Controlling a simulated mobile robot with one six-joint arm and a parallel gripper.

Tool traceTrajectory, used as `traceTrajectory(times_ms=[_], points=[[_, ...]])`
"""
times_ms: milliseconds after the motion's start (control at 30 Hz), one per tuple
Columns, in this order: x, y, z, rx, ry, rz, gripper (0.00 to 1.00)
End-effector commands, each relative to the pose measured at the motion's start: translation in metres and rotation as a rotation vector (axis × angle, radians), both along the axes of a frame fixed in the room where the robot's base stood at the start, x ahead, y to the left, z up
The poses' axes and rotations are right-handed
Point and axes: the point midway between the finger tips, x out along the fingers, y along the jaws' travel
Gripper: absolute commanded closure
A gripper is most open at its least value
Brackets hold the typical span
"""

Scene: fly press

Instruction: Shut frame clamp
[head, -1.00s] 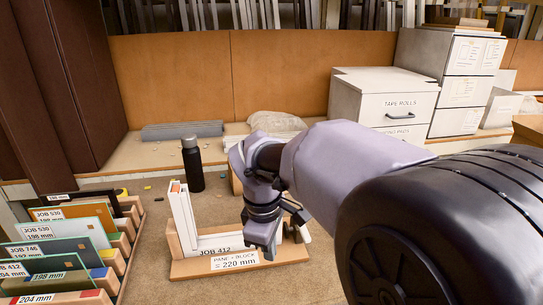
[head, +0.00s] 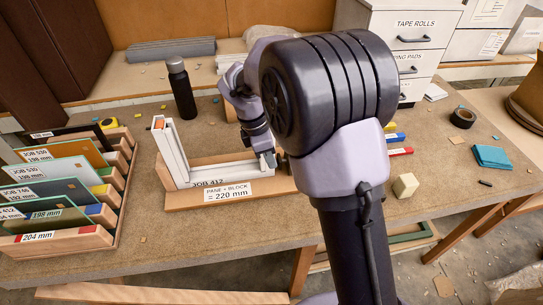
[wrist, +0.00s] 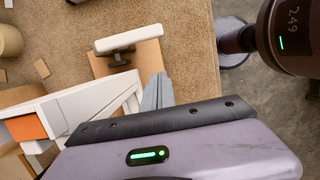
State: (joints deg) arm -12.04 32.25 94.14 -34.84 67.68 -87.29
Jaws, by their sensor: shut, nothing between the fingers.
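A white L-shaped frame (head: 217,173) marked JOB 412 lies on a wooden fixture board (head: 180,198) labelled PANE + BLOCK = 220 mm. In the wrist view, a white rounded bar (wrist: 128,39) on a dark stem stands at the board's end and looks like the frame clamp. In the head view my arm hides most of this end. My gripper (head: 268,160) is low at the frame's right end. In the wrist view its grey fingers (wrist: 157,92) are together and empty, beside the white frame (wrist: 90,105) and apart from the white bar.
A rack of glass panes (head: 60,185) stands at left. A black bottle (head: 181,90) stands behind the fixture. A cream block (head: 405,185), a tape roll (head: 463,117) and teal cloths (head: 492,156) lie at right.

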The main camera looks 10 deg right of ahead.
Motion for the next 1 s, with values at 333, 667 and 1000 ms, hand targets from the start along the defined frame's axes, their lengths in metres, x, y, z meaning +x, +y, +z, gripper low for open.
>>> traceTrajectory(times_ms=[333, 667, 1000], points=[[0.0, -0.034, -0.049, 0.0, -0.001, -0.004, 1.0], [-0.001, -0.052, -0.046, 0.001, 0.0, -0.001, 1.0], [-0.001, -0.052, -0.045, 0.0, 0.0, 0.011, 1.0]])
